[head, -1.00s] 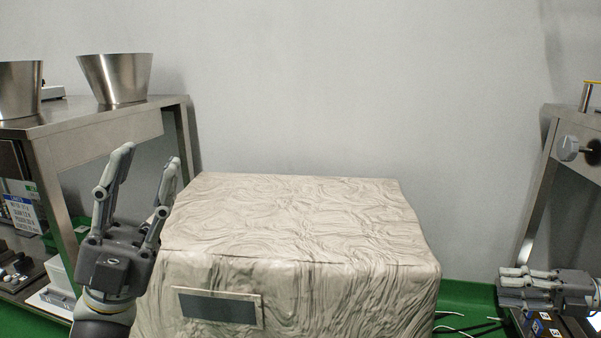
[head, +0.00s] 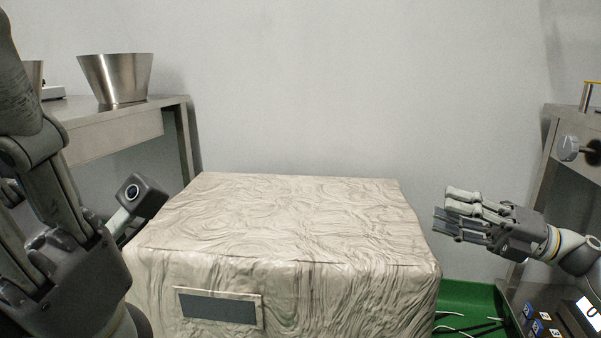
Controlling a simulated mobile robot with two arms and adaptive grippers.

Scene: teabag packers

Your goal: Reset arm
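My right gripper (head: 446,208) is at the right in the head view, with its fingers pointing left. It is held in the air beside the right edge of the covered block. Its fingers look parallel and spread, with nothing seen between them. My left gripper is at the left edge, large and close to the camera.
A block with a wrinkled beige cover (head: 290,220) fills the lower middle. A steel table (head: 115,140) with a metal funnel (head: 115,78) stands at the left. Another steel stand (head: 570,128) is at the right, with dark equipment (head: 545,318) below. The space above the block is clear.

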